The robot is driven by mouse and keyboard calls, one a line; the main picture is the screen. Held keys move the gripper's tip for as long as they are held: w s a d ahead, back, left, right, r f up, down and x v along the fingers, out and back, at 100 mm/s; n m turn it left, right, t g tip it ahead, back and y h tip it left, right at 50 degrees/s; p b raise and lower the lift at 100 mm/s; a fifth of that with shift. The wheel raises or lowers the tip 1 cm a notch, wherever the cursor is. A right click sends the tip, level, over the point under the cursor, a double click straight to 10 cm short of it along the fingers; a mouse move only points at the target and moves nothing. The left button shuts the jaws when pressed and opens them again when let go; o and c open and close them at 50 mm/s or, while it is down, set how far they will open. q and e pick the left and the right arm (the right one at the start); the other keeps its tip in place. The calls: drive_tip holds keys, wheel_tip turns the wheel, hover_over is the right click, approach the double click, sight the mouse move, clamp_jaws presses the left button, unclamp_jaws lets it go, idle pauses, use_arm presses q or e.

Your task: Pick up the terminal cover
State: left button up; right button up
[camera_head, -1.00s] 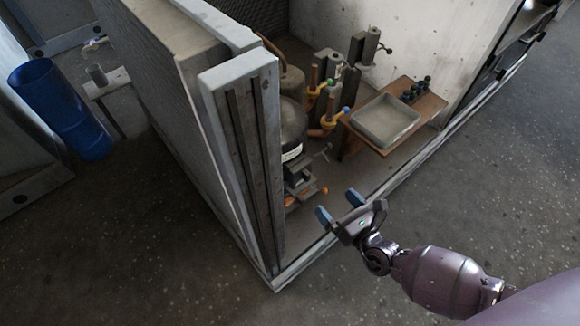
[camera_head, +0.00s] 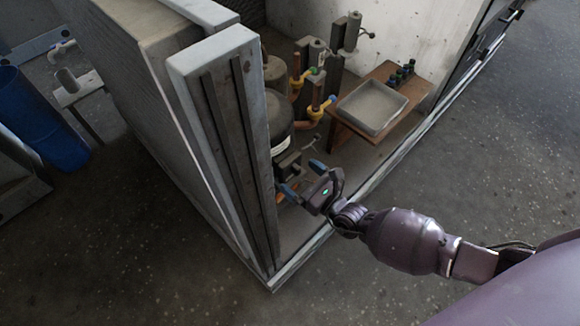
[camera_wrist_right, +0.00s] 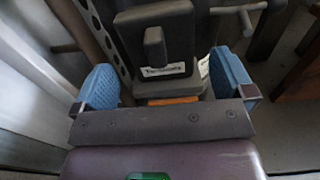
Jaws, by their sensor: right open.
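The terminal cover (camera_wrist_right: 165,28) is a dark grey block with a raised upright grip and a white label, seen in the right wrist view. In the head view the cover (camera_head: 288,163) shows small in front of the black compressor, partly hidden by my gripper. My right gripper (camera_head: 304,180) is open, its blue finger pads apart. In the right wrist view the gripper (camera_wrist_right: 166,82) has one pad on either side of the cover's lower part, and the cover appears beyond the pads. Nothing is held. My left gripper is not in view.
A grey tray (camera_head: 372,107) sits on a wooden shelf (camera_head: 340,118) at the right, with small dark green pieces behind it. Copper pipes with yellow valves (camera_head: 314,113) stand behind the compressor. A tall housing post (camera_head: 222,130) rises close on the left.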

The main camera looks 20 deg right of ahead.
sight(291, 169)
drive_tip(key=shift+b+x, duration=0.35)
drive_tip(key=shift+x, duration=1.6)
drive_tip(key=shift+c, duration=0.2)
drive_tip(key=c, duration=0.9)
drive_tip(key=shift+o, duration=0.2)
drive_tip(key=shift+r, duration=0.1)
drive_tip(key=shift+r, duration=0.1)
